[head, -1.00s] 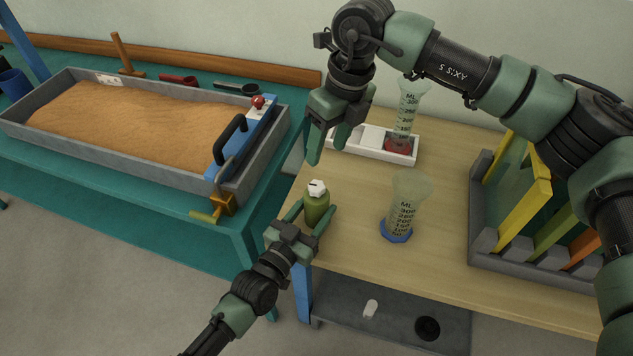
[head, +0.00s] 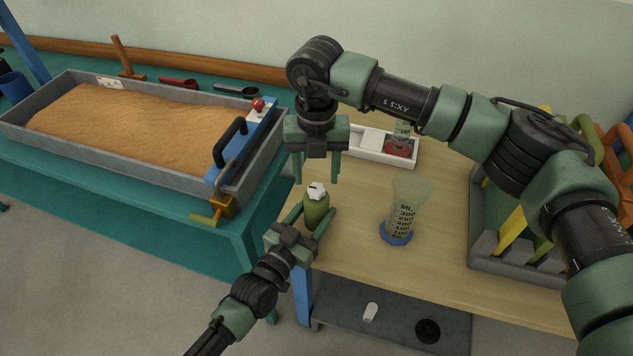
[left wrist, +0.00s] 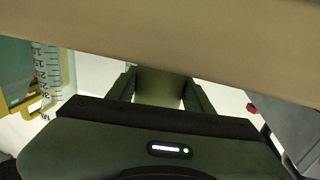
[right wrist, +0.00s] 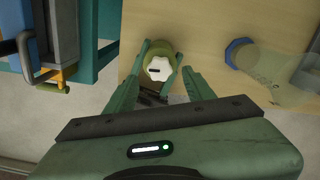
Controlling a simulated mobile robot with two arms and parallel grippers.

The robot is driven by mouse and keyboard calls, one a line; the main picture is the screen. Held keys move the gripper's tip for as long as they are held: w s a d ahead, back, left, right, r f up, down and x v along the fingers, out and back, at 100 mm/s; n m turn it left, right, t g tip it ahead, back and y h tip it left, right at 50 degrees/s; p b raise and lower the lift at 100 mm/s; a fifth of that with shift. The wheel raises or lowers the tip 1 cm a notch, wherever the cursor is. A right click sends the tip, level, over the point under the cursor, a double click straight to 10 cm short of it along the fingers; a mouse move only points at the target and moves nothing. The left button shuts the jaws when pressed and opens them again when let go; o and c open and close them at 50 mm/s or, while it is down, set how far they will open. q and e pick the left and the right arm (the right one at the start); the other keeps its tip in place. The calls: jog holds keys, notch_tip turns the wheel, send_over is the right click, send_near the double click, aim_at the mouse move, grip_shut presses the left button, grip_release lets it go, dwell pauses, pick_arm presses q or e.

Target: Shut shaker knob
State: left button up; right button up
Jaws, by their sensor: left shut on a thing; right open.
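The shaker is a green bottle (head: 316,212) with a white lobed knob (head: 317,190) on top, near the left edge of the wooden table. My left gripper (head: 312,222) is shut around the green body from the front. In the left wrist view the green body (left wrist: 158,88) shows between the fingers. My right gripper (head: 319,168) is open and points down just above the knob, apart from it. In the right wrist view the white knob (right wrist: 159,68), with a dark slot mark, lies beyond and between the open fingers (right wrist: 166,95).
A clear measuring cylinder with a blue base (head: 397,234) stands right of the shaker. A white tray (head: 362,150) with a red-based cylinder is behind. A grey rack (head: 483,240) is at right. A sand flume with a brass crank (head: 222,207) stands left on the teal bench.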

aim_at(316, 188)
jog(key=shift+f, duration=1.85)
grip_shut()
